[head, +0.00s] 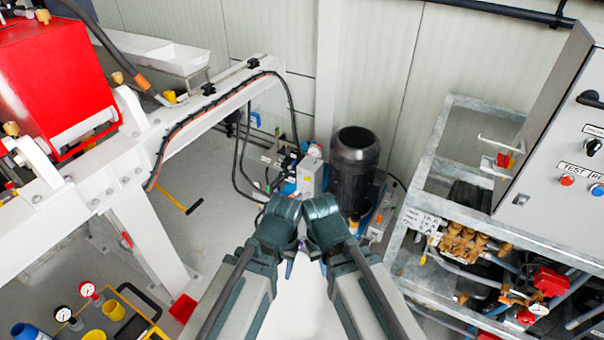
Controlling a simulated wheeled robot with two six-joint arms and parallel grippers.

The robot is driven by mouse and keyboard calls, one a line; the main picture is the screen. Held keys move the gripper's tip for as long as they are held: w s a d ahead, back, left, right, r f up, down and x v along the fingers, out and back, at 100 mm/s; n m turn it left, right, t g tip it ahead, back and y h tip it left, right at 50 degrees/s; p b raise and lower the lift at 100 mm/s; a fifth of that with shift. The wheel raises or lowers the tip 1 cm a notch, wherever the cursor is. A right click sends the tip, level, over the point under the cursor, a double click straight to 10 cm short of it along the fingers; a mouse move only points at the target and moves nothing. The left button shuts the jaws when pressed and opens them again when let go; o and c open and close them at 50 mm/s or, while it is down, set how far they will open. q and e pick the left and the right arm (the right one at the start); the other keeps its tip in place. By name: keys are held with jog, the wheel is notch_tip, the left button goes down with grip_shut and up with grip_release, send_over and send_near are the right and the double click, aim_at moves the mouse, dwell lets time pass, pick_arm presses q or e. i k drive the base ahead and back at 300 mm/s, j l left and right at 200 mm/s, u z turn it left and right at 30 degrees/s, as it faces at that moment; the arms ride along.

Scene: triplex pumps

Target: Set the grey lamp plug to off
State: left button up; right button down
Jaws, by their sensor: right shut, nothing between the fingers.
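I cannot make out a grey lamp plug in the head view. My two arms come in from the bottom middle, and their dark teal joints meet side by side in front of the pump area. My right gripper (323,268) shows only as a small part below its arm joint and is shut with nothing in it. Of my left gripper (290,268) only a small part shows under its joint, too little to tell its state. Neither gripper is seen touching anything.
A grey control cabinet (545,150) with a black rotary switch (592,147) and red and blue buttons stands at right, above a metal frame (425,190) with valves. A dark motor (354,165) stands at the back. A white beam frame (100,185) fills the left. Grey floor lies between.

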aim_at(288, 148)
jog(key=i+j, duration=0.15)
jog(key=i, duration=0.35)
jog(key=i+j+z, duration=0.1)
jog(key=i, duration=0.4)
jog(key=i+j, duration=0.3)
jog(key=i, duration=0.2)
jog(key=i+j+z, duration=0.1)
jog(key=i, duration=0.4)
jog(key=i+j, duration=0.35)
jog(key=i+z, duration=0.05)
jog(key=i, duration=0.05)
